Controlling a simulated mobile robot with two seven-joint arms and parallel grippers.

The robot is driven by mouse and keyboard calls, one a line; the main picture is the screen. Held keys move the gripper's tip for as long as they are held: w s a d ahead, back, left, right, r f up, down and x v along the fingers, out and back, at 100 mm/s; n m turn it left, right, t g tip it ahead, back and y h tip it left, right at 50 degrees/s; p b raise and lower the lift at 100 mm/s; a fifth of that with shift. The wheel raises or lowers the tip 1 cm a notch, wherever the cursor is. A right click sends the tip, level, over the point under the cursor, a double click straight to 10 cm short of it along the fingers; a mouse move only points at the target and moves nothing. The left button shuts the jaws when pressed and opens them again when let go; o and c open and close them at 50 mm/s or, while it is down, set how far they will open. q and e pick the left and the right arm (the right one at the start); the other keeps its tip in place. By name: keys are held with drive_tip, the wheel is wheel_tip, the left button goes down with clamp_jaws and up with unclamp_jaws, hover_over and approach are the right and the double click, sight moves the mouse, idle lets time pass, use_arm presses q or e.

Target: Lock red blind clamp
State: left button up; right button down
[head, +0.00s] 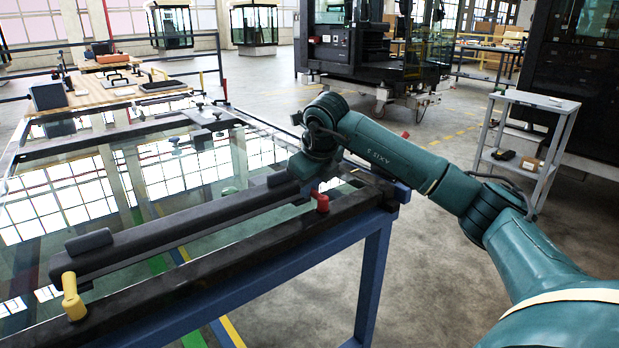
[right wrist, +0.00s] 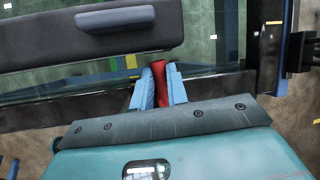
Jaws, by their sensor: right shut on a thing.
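The red blind clamp (head: 322,204) stands on the dark front rail of the glass frame, at the right end of the long black blind bar (head: 180,232). Part of its lever shows beside my right wrist. In the right wrist view the red clamp lever (right wrist: 160,92) sits between the blue fingers of my right gripper (right wrist: 160,84), which are shut on it. In the head view my wrist hides the fingers. A yellow clamp (head: 73,298) stands at the bar's left end. My left gripper is not in view.
The glass panel (head: 150,190) lies on a blue-legged stand (head: 372,275). A wooden table (head: 110,90) with tools is behind it. A grey trolley (head: 530,140) and a dark cab (head: 375,45) stand farther right and back. Open floor lies right of the stand.

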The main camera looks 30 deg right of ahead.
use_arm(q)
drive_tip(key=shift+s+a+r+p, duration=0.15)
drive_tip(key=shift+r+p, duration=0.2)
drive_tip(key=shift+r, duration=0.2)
use_arm(e)
drive_tip(key=shift+w+d+m, duration=0.1)
drive_tip(key=shift+d+m, duration=0.1)
drive_tip(key=shift+m, duration=0.5)
drive_tip(key=shift+h, duration=0.3)
drive_tip(key=c, duration=1.4)
unclamp_jaws()
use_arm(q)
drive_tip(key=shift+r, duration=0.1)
use_arm(e)
drive_tip(key=shift+r, duration=0.1)
